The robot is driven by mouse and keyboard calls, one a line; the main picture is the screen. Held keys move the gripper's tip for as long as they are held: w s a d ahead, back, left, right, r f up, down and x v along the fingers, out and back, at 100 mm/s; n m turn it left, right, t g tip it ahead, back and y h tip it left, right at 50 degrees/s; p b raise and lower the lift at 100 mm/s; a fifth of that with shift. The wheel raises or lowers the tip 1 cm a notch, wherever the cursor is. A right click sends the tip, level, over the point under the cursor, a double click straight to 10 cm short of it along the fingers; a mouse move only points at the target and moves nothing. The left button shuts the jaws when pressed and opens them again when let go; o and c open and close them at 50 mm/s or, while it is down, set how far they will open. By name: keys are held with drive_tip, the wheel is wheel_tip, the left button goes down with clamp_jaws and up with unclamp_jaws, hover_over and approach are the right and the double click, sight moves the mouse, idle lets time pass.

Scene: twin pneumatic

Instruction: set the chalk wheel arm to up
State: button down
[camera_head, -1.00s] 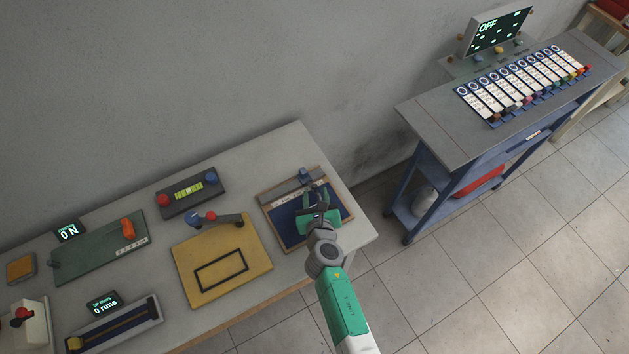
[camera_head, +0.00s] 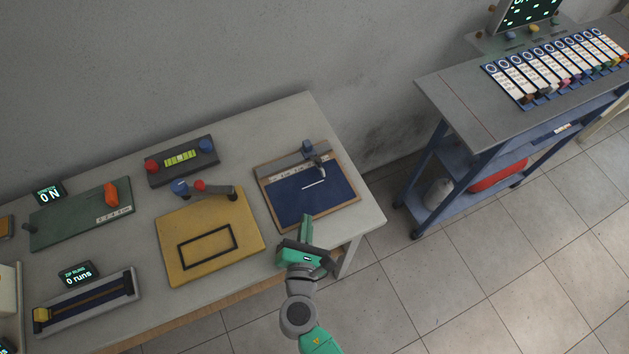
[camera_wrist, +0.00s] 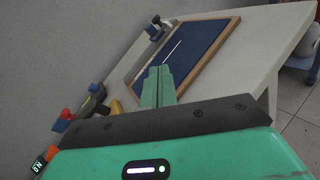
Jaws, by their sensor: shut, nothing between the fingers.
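A blue board (camera_head: 291,208) in a wooden frame lies at the right end of the table; it also shows in the wrist view (camera_wrist: 211,37). A grey rail (camera_head: 283,163) with a blue block (camera_head: 307,146) runs along its back edge. A small dark arm with a pale tip (camera_head: 319,161), which looks like the chalk wheel arm, reaches from the block over the board. Its exact tilt is too small to tell. A white line (camera_head: 314,184) lies on the board. My gripper (camera_head: 306,218) is shut and empty, in front of the board's near edge and apart from the arm.
A yellow board (camera_head: 251,247) with a lever carrying blue and red knobs lies left of the blue board. A dark box (camera_head: 181,160) with two knobs stands behind it. A blue-framed cart (camera_head: 470,110) stands to the right, across a floor gap.

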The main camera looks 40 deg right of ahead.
sight(309, 200)
drive_tip(key=b+x, duration=0.1)
drive_tip(key=x, duration=0.8)
drive_tip(key=shift+w+f, duration=0.15)
drive_tip(key=shift+w+d+r+p, duration=0.15)
drive_tip(key=shift+w+d+r, duration=0.2)
drive_tip(key=shift+d, duration=0.3)
drive_tip(key=shift+w+d+r+p, duration=0.1)
drive_tip(key=shift+w+d+r, duration=0.2)
drive_tip(key=shift+d, duration=0.3)
drive_tip(key=shift+w+d+r+p, duration=0.15)
drive_tip(key=shift+w+d+r, duration=0.2)
drive_tip(key=shift+d, duration=0.3)
drive_tip(key=shift+r, duration=0.15)
